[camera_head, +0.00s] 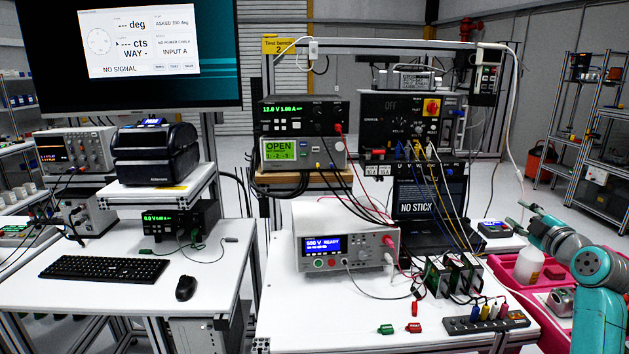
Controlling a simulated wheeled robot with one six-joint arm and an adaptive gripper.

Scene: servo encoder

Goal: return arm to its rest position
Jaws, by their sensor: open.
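My arm (597,288), teal and grey, comes in at the right edge and reaches up and to the left. My gripper (515,212) is at its far end, small in the view. Its two fingers look apart, with nothing seen between them. It is in front of the right end of the test bench (320,318), near a small dark device with a blue screen (494,229). I cannot tell whether the fingers touch anything.
A pink tray (508,272) holding a white bottle (529,265) lies below my arm. A white high-voltage tester (345,242), stacked instruments and loose cables crowd the bench. A socket strip (487,321) sits at its front right. Metal shelves (590,130) stand behind at right.

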